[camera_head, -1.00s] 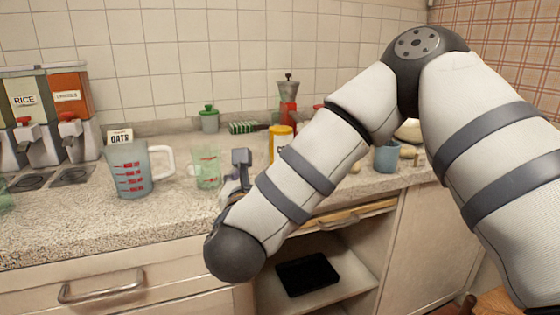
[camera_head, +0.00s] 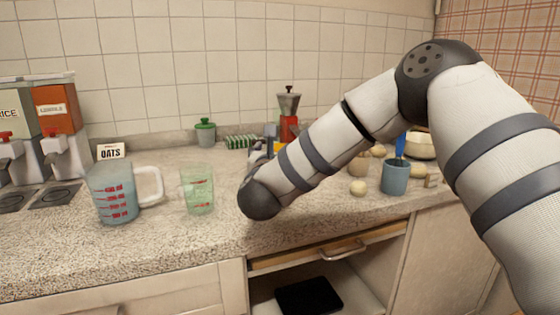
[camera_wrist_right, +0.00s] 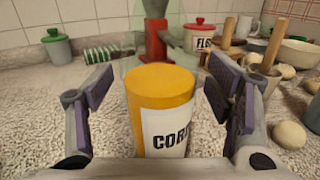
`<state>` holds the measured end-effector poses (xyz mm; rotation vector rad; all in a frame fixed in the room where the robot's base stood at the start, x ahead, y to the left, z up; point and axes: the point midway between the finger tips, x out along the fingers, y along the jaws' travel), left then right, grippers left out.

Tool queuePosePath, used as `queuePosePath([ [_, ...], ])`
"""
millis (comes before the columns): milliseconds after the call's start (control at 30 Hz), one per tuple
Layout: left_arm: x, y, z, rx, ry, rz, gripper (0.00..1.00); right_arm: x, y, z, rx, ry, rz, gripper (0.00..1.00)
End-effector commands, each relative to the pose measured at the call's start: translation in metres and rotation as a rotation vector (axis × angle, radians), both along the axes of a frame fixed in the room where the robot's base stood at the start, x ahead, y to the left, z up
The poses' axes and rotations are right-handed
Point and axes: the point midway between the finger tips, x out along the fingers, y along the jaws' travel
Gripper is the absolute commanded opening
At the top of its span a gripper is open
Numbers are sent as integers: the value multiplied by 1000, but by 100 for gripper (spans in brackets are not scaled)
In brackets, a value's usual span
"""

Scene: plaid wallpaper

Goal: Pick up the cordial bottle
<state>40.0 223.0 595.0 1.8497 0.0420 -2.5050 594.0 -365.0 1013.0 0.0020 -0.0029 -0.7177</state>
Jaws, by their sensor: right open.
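The cordial bottle (camera_wrist_right: 162,110) stands upright on the counter in the right wrist view. It has a yellow-orange body, a white label with black letters starting "COR", and a faint clear outline above the yellow part. My right gripper (camera_wrist_right: 160,90) is open, with one finger on each side of the bottle and visible gaps between. In the head view only a sliver of yellow (camera_head: 277,148) shows behind my right forearm, and the gripper is mostly hidden there. My left gripper is not in view.
A green glass (camera_head: 198,192) and a measuring jug (camera_head: 112,195) stand left of my right arm. A red coffee grinder (camera_head: 289,115) is behind the bottle. A blue cup (camera_head: 395,178) and round pale items (camera_head: 358,188) lie to the right. The drawer (camera_head: 330,250) below is partly open.

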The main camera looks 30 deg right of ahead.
Motion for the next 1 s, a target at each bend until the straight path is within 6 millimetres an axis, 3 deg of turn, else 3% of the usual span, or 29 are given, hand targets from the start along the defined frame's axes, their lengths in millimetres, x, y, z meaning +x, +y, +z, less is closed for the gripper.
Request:
queuePosePath([
  [233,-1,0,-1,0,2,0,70,3,-2,-1,0,3,2,72],
  [500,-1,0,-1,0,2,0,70,2,-1,-1,0,3,1,11],
  [567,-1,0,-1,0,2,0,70,2,-1,0,-1,-2,1,1],
  [833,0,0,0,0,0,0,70,2,-1,4,-1,-2,1,1],
  [1000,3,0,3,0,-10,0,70,2,-2,31,-1,-9,0,1],
])
